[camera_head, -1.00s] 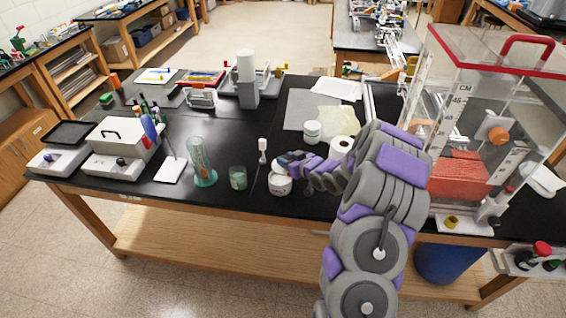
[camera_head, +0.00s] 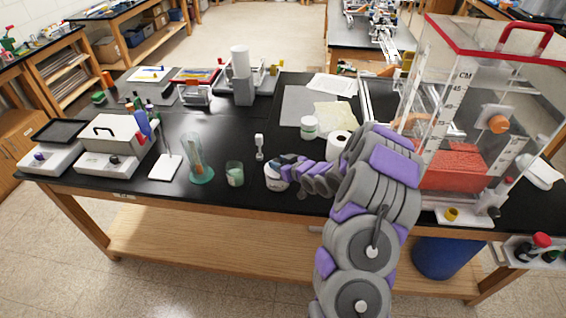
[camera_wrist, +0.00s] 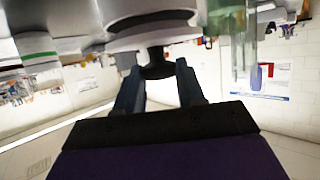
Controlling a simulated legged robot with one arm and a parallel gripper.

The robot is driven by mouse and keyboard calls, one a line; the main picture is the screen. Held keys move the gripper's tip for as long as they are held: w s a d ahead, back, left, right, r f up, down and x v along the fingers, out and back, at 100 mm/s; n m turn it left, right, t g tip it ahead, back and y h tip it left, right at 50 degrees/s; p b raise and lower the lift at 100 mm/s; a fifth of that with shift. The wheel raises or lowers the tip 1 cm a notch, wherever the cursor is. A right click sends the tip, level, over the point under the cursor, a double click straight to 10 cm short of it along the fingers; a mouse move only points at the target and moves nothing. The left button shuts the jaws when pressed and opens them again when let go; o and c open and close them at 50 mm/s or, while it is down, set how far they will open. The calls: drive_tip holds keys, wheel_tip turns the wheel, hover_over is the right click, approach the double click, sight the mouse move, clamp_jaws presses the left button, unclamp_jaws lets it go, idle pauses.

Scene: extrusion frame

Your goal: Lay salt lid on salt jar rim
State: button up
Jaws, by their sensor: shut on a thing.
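My gripper (camera_wrist: 159,72) is shut on the dark knob of the salt lid (camera_wrist: 155,38), a pale disc, in the wrist view. That view is upside down. A white round body, which looks like the salt jar (camera_wrist: 145,9), shows right beside the lid's far side. I cannot tell whether lid and rim touch. In the head view the white salt jar (camera_head: 276,183) stands near the table's front edge. My gripper (camera_head: 284,163) is over its top and right side, and the lid is hidden or too small to make out there.
A green-filled glass (camera_head: 235,174) and a tall glass cylinder (camera_head: 196,160) stand left of the jar. A small white-topped item (camera_head: 259,146) is just behind. A white jar with a green band (camera_head: 309,127) and a paper roll (camera_head: 338,144) stand behind right.

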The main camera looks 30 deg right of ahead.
drive_tip(key=shift+a+r, duration=0.1)
drive_tip(key=shift+a, duration=0.6)
drive_tip(key=shift+d+b, duration=0.3)
drive_tip(key=shift+d, duration=0.4)
drive_tip(key=shift+s+a, duration=0.1)
drive_tip(key=shift+a, duration=0.95)
drive_tip(key=shift+d, duration=0.9)
drive_tip(key=shift+a, duration=0.1)
drive_tip(key=shift+a+f+p, duration=0.15)
drive_tip(key=shift+f+p, duration=0.05)
drive_tip(key=shift+p, duration=0.1)
drive_tip(key=shift+d+f+p, duration=0.3)
drive_tip(key=shift+d+p, duration=0.05)
drive_tip(key=shift+d, duration=0.45)
